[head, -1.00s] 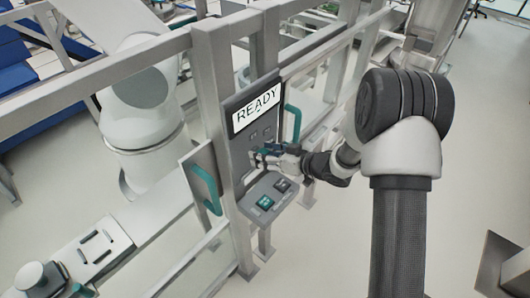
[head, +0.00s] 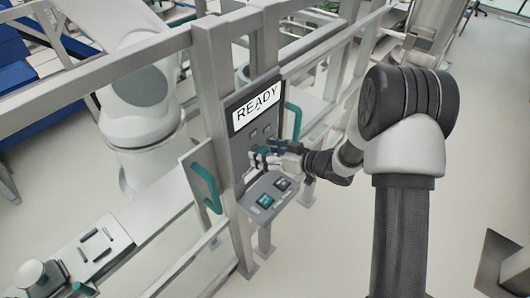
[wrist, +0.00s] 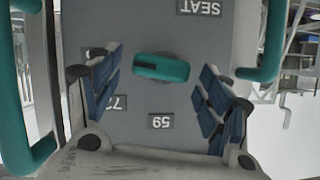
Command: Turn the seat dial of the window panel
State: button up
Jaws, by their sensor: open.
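The seat dial (wrist: 160,68) is a teal bar knob on the grey window panel (wrist: 175,30). It lies nearly level in the wrist view, with a dark mark on its left part. An upside-down SEAT label (wrist: 200,7) is above it. Labels reading 59 (wrist: 160,121) and, partly hidden, 72 (wrist: 119,102) are below it. My gripper (wrist: 159,72) is open, with one blue-padded finger on each side of the dial and visible gaps between.
The panel's display (head: 256,108) reads READY. A sloped console with a green button (head: 265,201) and a dark button (head: 282,184) juts out below. Teal handles (head: 206,187) (head: 293,121) flank the panel. Metal fence rails surround it. The floor at right is mostly clear.

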jog(key=v, duration=1.1)
jog(key=shift+s+d, duration=0.15)
jog(key=shift+s, duration=0.05)
jog(key=shift+w+r, duration=0.1)
